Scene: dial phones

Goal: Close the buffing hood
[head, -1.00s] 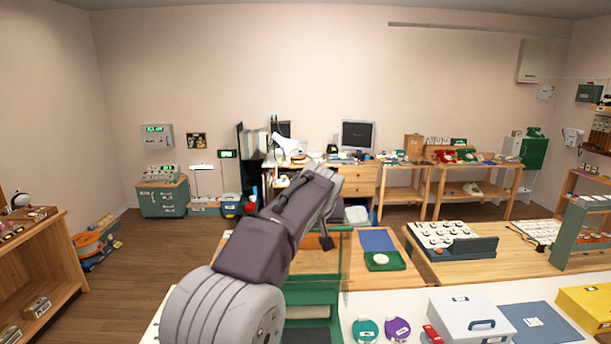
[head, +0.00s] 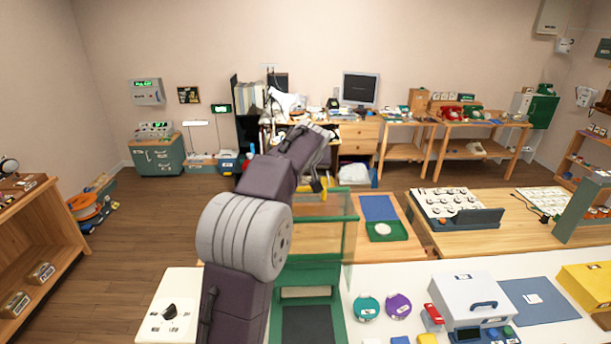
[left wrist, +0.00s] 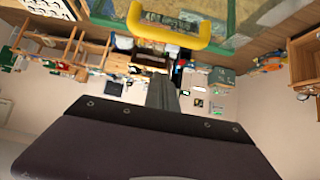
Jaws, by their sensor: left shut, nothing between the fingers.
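The buffing hood (head: 349,235) is a green-framed box with clear panels on the white bench, partly hidden behind my left arm. Its clear upper part stands raised, and the dark floor inside (head: 306,324) shows at the front. A yellow handle (head: 313,186) sits at the far upper edge; it shows large in the left wrist view (left wrist: 175,28). My left gripper (left wrist: 163,95) is shut and empty, close to the handle. I cannot tell whether it touches it. In the head view my arm reaches over the hood and mostly hides the fingers. My right gripper is not in view.
A white box with a dial (head: 168,315) stands left of the hood. Right of it are a teal disc (head: 367,308), a purple disc (head: 398,305) and a grey case (head: 470,297). A green tray (head: 387,231) lies on the wooden table behind.

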